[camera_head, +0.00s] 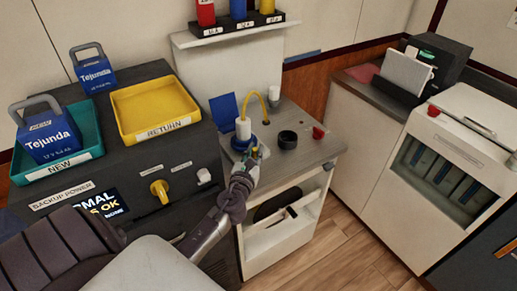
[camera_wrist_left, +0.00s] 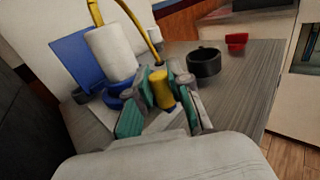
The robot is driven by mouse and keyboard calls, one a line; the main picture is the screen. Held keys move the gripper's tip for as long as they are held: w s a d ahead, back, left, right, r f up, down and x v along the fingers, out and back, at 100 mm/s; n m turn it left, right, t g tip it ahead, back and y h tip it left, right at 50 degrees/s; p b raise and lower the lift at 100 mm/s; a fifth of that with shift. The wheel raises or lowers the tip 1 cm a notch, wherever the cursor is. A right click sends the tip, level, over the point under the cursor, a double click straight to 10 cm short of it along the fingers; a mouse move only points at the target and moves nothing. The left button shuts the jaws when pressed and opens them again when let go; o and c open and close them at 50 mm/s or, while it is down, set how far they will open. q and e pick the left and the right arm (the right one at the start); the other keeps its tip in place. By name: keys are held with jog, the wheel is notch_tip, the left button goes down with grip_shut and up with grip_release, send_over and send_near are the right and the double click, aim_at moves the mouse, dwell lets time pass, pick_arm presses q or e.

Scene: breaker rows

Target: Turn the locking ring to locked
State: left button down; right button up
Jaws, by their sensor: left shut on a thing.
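The blue locking ring (camera_head: 238,146) sits low around a white upright cylinder (camera_head: 243,128) on the grey counter. In the left wrist view the ring (camera_wrist_left: 116,98) and the cylinder (camera_wrist_left: 111,55) stand left of my fingers. My left gripper (camera_head: 255,155) is at the ring's right side. Its fingers are shut on a yellow tab (camera_wrist_left: 160,87), which appears to belong to the ring; the fingers hide where they join. Any lock marks on the ring cannot be read. My right gripper is not in view.
A yellow cable (camera_head: 256,95) arches from the cylinder to the counter (camera_head: 300,157). A black cup-like ring (camera_head: 287,140) and a red piece (camera_head: 318,132) stand to the right. A blue panel (camera_head: 222,110) stands behind left. A yellow tray (camera_head: 153,105) tops the dark cabinet.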

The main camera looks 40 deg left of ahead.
pick_arm(q)
jog(key=shift+s+a, duration=0.1)
jog(key=shift+a, duration=0.15)
jog(key=c, duration=1.1)
grip_release()
jog(key=shift+s, duration=0.1)
jog(key=shift+o, duration=0.2)
jog(key=shift+s+d, duration=0.2)
jog(key=shift+s, duration=0.1)
jog(key=v, duration=0.6)
jog(key=shift+s, duration=0.35)
